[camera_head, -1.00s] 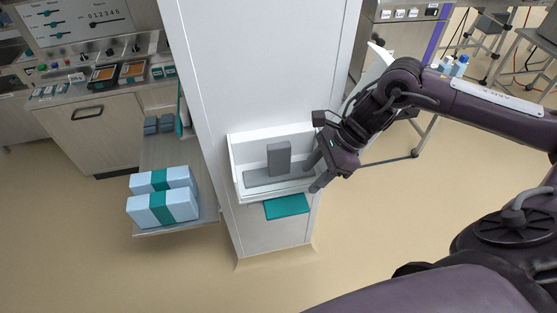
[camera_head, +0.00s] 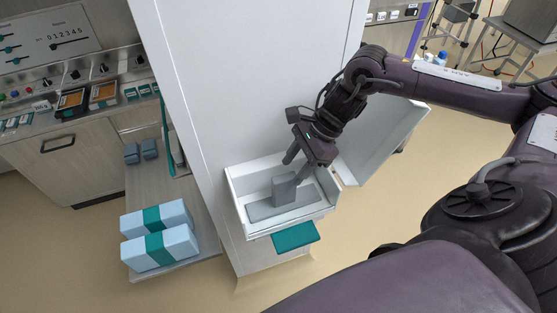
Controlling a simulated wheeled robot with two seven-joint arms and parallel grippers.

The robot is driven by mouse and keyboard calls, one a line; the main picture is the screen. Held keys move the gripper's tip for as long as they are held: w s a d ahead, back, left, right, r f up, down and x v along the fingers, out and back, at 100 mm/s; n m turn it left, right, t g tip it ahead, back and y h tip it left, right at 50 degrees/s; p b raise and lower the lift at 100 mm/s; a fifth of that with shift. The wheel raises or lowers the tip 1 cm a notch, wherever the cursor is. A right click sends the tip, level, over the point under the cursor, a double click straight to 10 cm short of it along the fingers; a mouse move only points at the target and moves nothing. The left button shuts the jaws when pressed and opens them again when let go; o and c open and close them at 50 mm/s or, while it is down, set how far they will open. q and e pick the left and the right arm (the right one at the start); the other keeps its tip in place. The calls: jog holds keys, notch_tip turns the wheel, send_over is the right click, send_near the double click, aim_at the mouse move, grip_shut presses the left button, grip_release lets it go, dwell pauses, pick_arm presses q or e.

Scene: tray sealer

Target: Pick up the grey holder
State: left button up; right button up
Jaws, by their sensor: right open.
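The grey holder (camera_head: 283,190) is an upright grey block standing on a flat grey base (camera_head: 268,210) inside a white open box (camera_head: 236,196) on the front of the white column. My right gripper (camera_head: 294,170) reaches down into the box from the upper right, open. One finger is behind the block and the other is at its right side, close to it. I cannot tell whether either finger touches it. My left gripper is not in view.
The box's white lid (camera_head: 385,135) hangs open at the right. A teal pad (camera_head: 296,237) sits below the box. Blue packages (camera_head: 160,248) with teal bands lie on a shelf at the left. A control panel (camera_head: 50,40) stands behind.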

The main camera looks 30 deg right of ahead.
aim_at(284, 184)
jog(key=shift+s+a+f+p, duration=0.35)
jog(key=shift+a+f+p, duration=0.1)
jog(key=shift+f+p, duration=0.1)
jog(key=p+x, duration=0.1)
jog(key=x, duration=0.1)
jog(key=p+x, duration=0.1)
jog(key=x, duration=0.1)
jog(key=shift+w+a+f+p, duration=0.1)
jog(key=shift+w+f+p, duration=0.2)
jog(key=shift+p, duration=0.1)
jog(key=shift+f, duration=0.2)
jog(key=shift+s, duration=0.15)
jog(key=shift+c, duration=0.9)
grip_shut()
